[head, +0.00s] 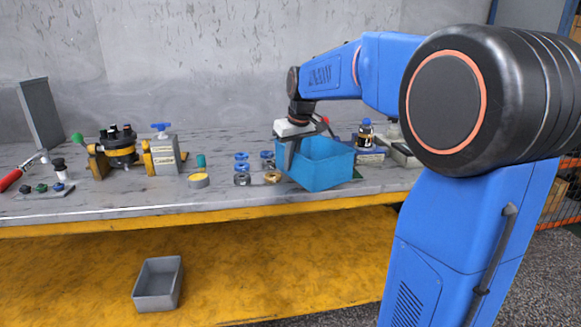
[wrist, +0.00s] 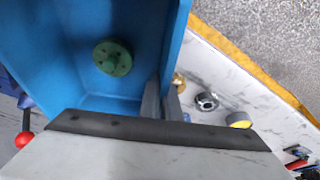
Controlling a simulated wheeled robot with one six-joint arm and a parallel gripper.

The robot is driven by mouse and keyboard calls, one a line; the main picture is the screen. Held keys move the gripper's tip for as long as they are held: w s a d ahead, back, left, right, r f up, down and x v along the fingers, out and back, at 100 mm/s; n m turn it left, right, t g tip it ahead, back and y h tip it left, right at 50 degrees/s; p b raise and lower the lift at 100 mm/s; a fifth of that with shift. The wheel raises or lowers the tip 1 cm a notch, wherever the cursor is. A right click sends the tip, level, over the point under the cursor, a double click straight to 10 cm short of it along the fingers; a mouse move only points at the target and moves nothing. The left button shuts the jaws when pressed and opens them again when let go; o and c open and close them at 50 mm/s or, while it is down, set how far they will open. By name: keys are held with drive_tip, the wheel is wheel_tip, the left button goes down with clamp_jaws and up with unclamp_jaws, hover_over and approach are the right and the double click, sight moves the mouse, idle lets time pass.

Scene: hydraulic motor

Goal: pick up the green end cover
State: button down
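The green end cover (wrist: 112,57) is a round green disc with small holes. It lies on the floor of the blue bin (wrist: 55,45) in the wrist view. The blue bin (head: 318,177) also shows at the right of the bench in the head view, where its near wall hides the cover. My gripper (head: 289,158) points down at the bin's left edge. In the wrist view its fingers (wrist: 162,103) straddle the bin's side wall, one inside and one outside, and look closed on it. The cover lies apart from the fingers.
A motor assembly (head: 119,148) in a fixture stands farther left. A grey bin (head: 158,284) rests below the bench top.

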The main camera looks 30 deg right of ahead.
drive_tip(key=shift+f, duration=0.75)
drive_tip(key=shift+f, duration=0.15)
drive_tip(key=c, duration=2)
unclamp_jaws()
drive_tip(key=v, duration=1.1)
drive_tip(key=shift+s+r, duration=0.25)
drive_tip(key=shift+r, duration=0.35)
